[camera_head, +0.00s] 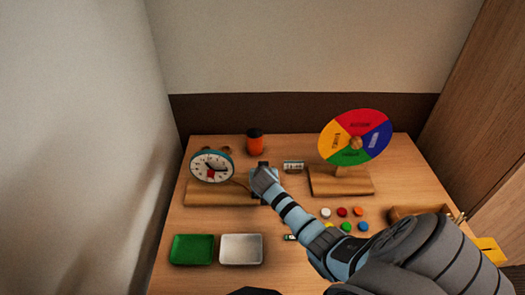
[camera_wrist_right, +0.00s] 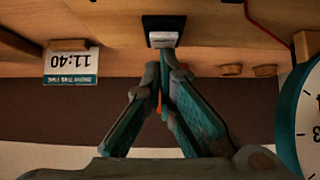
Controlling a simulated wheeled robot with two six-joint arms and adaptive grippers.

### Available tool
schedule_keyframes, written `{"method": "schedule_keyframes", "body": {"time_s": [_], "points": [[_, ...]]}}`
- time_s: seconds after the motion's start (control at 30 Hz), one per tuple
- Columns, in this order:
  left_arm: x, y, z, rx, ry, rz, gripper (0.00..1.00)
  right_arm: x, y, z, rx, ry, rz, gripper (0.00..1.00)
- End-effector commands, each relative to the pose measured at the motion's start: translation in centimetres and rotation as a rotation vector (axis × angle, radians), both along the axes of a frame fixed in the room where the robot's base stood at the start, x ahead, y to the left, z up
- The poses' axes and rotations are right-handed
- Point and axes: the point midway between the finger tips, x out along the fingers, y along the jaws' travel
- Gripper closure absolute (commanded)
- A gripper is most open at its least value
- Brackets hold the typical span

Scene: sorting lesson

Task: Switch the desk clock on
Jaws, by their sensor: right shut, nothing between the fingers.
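The desk clock (camera_head: 211,167) has a white face and teal rim and stands at the left of a wooden base (camera_head: 205,200). Its rim also shows at the right edge of the right wrist view (camera_wrist_right: 292,115). A black switch box with a pale rocker (camera_wrist_right: 163,39) is mounted on wood, with a red cable beside it. In the head view my right gripper mostly hides the switch. My right gripper (camera_wrist_right: 158,72) is shut and empty, its fingertips close to the switch; I cannot tell whether they touch it. My left gripper is not in view.
A card reading 11:40 (camera_wrist_right: 71,65) stands beside the switch. An orange jar (camera_head: 254,142) is behind. A coloured wheel (camera_head: 356,137) stands at right, with several coloured discs (camera_head: 342,211) before it. A green tray (camera_head: 192,250) and a white tray (camera_head: 241,250) lie in front.

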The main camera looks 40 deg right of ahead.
Motion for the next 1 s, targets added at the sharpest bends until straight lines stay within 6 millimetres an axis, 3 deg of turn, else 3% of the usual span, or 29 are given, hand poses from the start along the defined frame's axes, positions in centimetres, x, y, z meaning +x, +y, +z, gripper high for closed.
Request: {"method": "schedule_keyframes", "body": {"time_s": [0.1,0.53,0.77,1.0], "points": [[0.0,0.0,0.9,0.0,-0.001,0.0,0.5,-0.5,0.4,0.3,-0.001,0.002,0.001,1.0],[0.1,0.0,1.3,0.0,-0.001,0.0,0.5,-0.5,0.5,0.6,-0.001,0.0,0.001,1.0],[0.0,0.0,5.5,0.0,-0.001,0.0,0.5,0.0,0.5,5.1,-0.001,-0.001,0.006,1.0],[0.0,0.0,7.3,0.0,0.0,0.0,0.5,-2.6,2.8,9.2,0.0,-0.002,0.011,1.0]]}}
